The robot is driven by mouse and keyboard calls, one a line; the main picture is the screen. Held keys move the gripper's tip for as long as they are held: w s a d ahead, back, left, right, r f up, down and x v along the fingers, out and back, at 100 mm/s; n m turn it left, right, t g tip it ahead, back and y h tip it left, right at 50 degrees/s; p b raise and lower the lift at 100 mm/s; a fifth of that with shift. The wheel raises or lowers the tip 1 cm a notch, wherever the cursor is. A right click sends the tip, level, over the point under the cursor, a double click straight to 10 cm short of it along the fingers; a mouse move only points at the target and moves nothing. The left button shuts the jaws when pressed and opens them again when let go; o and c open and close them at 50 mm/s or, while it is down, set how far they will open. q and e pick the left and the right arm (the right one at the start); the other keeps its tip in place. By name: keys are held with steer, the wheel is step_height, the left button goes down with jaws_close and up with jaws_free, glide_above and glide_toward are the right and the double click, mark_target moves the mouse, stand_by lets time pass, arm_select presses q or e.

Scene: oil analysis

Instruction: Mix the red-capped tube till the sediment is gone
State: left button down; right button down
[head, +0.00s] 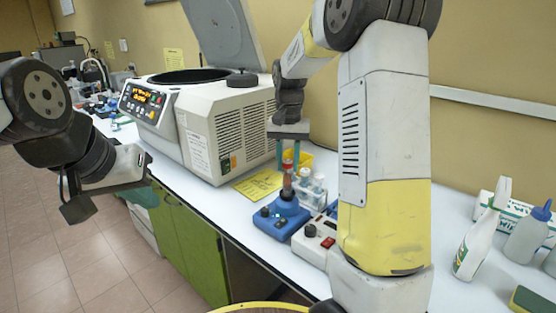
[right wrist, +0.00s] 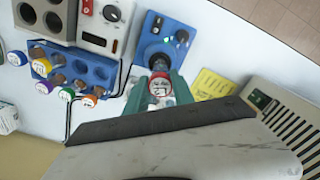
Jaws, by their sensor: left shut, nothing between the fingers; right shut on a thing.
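The red-capped tube (head: 288,166) is upright between the fingers of my right gripper (head: 289,155), directly above the blue vortex mixer (head: 281,218). In the right wrist view its red-rimmed cap (right wrist: 160,80) shows between the green fingers (right wrist: 160,95), with the mixer (right wrist: 155,55) behind it. The mixer's dark cup (right wrist: 181,37) also shows there. I cannot tell whether the tube's lower end touches the cup. Sediment cannot be made out. My left gripper (head: 76,207) is shut and empty, out over the floor at the left.
A blue rack (right wrist: 95,70) with several coloured-cap tubes stands beside the mixer. A white device with a red switch (head: 316,242) is close by. The large open-lidded centrifuge (head: 220,120) stands behind left. Bottles (head: 484,235) stand at the right.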

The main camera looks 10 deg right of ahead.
steer(key=shift+f, duration=0.3)
stand_by(2.4)
steer(key=shift+r, duration=4.5)
